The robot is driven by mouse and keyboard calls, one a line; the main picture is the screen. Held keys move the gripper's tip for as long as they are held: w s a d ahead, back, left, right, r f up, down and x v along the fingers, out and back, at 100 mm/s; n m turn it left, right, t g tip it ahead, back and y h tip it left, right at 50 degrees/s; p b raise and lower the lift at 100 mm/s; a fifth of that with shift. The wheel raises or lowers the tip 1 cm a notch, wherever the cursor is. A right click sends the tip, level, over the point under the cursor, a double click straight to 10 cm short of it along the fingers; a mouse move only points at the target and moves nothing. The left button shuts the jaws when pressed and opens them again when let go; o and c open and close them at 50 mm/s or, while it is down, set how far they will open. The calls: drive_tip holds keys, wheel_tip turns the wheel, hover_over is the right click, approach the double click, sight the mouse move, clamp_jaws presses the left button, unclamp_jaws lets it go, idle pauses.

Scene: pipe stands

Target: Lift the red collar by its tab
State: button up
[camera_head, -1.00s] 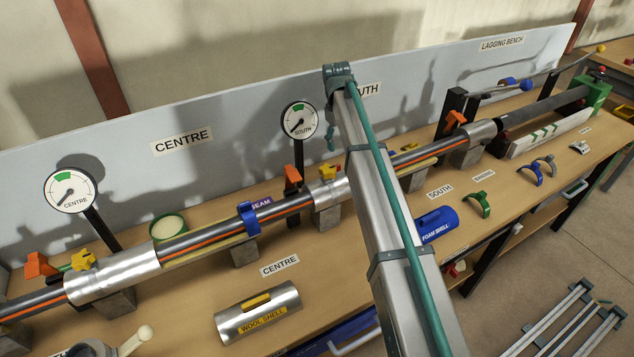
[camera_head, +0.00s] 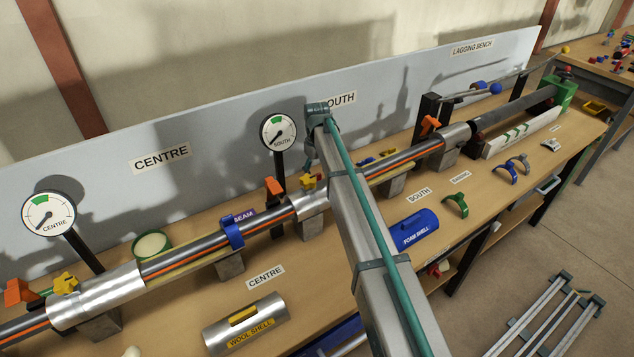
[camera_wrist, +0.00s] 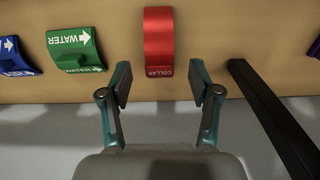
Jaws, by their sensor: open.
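The red collar (camera_wrist: 158,38) shows at the top middle of the wrist view, against a tan surface. It is a curved band, and its near end carries the label "COLLAR", upside down in the picture. My gripper (camera_wrist: 160,84) is open and empty. Its two fingertips stand left and right of the collar's labelled end, a little short of it in the picture; no contact shows. I cannot tell the height gap. In the head view I cannot make out the collar or my gripper; my arm fills the middle.
Left of the collar lie a green "WATER" piece (camera_wrist: 75,50) and a blue piece (camera_wrist: 16,56). A dark bar (camera_wrist: 272,120) slants close to my right finger. The head view shows a bench with a long pipe, gauges, a wool shell (camera_head: 246,322) and a blue foam shell (camera_head: 414,230).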

drive_tip(key=shift+f, duration=1.25)
clamp_jaws()
drive_tip(key=shift+r, duration=0.1)
